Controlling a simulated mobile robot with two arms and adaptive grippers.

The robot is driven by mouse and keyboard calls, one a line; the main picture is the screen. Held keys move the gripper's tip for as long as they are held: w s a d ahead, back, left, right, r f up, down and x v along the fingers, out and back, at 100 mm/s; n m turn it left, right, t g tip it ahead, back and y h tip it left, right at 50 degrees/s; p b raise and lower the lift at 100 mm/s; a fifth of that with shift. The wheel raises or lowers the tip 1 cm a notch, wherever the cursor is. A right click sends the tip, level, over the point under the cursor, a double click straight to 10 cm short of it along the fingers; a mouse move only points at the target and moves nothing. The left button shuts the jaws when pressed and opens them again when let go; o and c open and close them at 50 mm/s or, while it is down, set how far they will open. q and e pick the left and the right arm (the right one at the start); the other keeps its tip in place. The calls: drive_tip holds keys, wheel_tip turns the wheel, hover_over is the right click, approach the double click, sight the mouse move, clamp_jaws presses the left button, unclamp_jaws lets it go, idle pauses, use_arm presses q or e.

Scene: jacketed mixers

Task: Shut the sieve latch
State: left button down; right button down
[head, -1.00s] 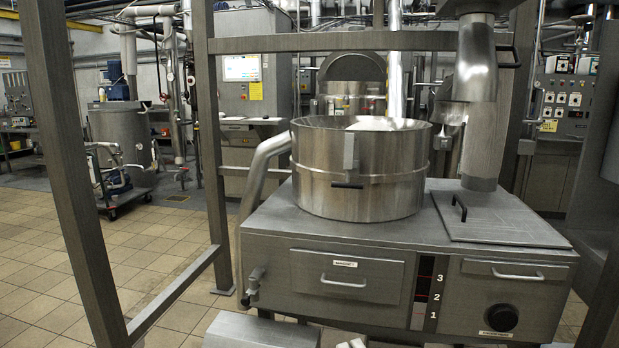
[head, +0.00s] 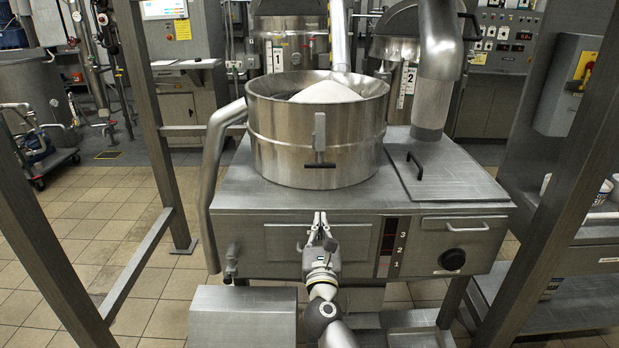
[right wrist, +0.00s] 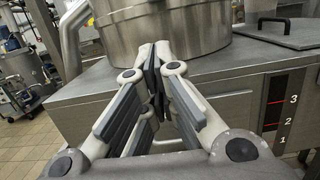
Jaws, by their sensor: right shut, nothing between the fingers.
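The round steel sieve (head: 270,150) stands on the machine's top, open above, with white powder (head: 328,92) inside. Its latch (head: 319,130) is a grey upright plate on the front wall, with a black cross handle (head: 320,165) low on it. In the right wrist view the sieve wall (right wrist: 195,28) is behind the fingertips; I cannot make out the latch there. My right gripper (head: 320,216) is shut and empty, pointing up in front of the machine's drawer, below the latch and apart from it. It also shows in the right wrist view (right wrist: 155,52). My left gripper is out of view.
The steel cabinet (head: 230,190) carries a flat lid (head: 440,170) with a black handle to the right of the sieve. A bent pipe (head: 208,170) runs down its left side. Frame posts (head: 143,100) stand left and right. A step (head: 243,315) lies below.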

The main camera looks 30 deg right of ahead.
drive_tip(key=shift+s, duration=0.1)
drive_tip(key=shift+d, duration=0.1)
drive_tip(key=w+d+r+p, duration=0.4)
drive_tip(key=w+d+r, duration=0.1)
drive_tip(key=w, duration=0.3)
drive_tip(key=shift+w+r, duration=0.35)
drive_tip(key=shift+r, duration=0.05)
drive_tip(key=shift+d, duration=0.1)
drive_tip(key=shift+r+p, duration=0.1)
drive_tip(key=shift+p, duration=0.2)
